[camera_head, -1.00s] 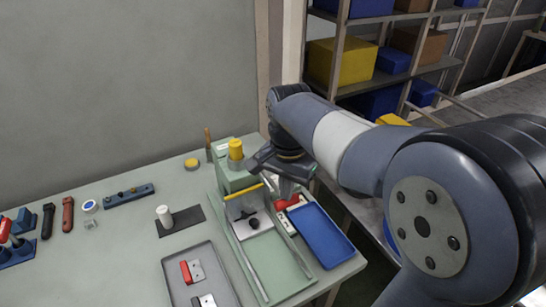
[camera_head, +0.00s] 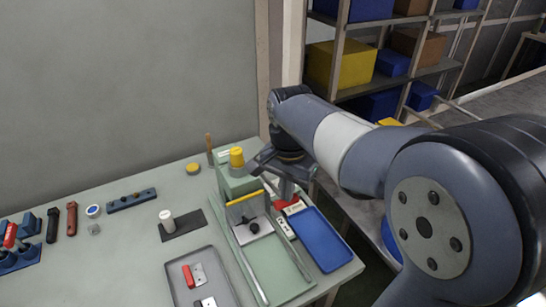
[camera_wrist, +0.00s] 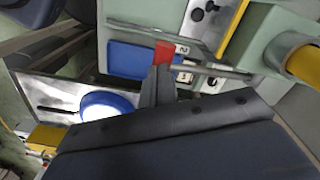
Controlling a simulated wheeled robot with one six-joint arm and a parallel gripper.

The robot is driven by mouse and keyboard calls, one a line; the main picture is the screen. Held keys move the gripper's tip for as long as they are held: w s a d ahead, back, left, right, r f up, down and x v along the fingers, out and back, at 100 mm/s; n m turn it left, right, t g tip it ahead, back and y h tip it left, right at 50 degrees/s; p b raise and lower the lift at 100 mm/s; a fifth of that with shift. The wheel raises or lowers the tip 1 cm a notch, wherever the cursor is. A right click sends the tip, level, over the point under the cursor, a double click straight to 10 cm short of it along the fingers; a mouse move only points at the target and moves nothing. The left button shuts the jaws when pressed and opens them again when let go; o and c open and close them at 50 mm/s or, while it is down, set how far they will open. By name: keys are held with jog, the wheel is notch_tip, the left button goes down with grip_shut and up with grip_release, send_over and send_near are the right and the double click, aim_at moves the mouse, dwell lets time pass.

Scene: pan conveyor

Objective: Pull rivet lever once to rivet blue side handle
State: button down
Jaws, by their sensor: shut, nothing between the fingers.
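The green riveting press (camera_head: 238,182) stands on the bench with a yellow cap on top and a yellow bar across its front. A plate with a black knob (camera_head: 253,227) lies below the bar. A red grip (camera_head: 287,203), seemingly the rivet lever's, is at the press's right side. My gripper (camera_head: 285,190) points down beside the press, close to the red grip. In the wrist view the red grip (camera_wrist: 165,53) shows right at the tips of my shut gripper (camera_wrist: 156,85); I cannot tell if they touch. I cannot make out a blue side handle in the press.
A blue tray (camera_head: 322,240) lies right of the press, beside number labels. Tools and blue holders (camera_head: 18,262) stand at far left. In the wrist view a blue pan (camera_wrist: 105,105) lies beyond the bench.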

jog(key=shift+r+p, duration=2.7)
jog(key=shift+r, duration=0.55)
notch_tip(320, 180, up, 9)
jog(key=p, duration=0.7)
jog(key=shift+s+d+r+p, duration=0.2)
jog(key=shift+s+p, duration=0.1)
jog(key=shift+s, duration=0.15)
jog(key=shift+f, duration=0.15)
jog(key=f+b, duration=0.2)
jog(key=f, duration=0.1)
jog(key=f+b, duration=0.3)
jog(key=w+f+b, duration=0.1)
jog(key=f+b, duration=0.2)
jog(key=shift+a+f, duration=0.2)
jog(key=shift+f, duration=0.15)
jog(key=shift+r, duration=0.1)
notch_tip(320, 180, up, 10)
jog(key=s+p, duration=0.1)
jog(key=p, duration=0.7)
jog(key=f+b, duration=0.4)
jog(key=f, duration=0.1)
jog(key=f+b, duration=0.5)
jog(key=f, duration=0.1)
jog(key=w+f+b, duration=0.1)
jog(key=f+b, duration=0.4)
jog(key=f, duration=0.1)
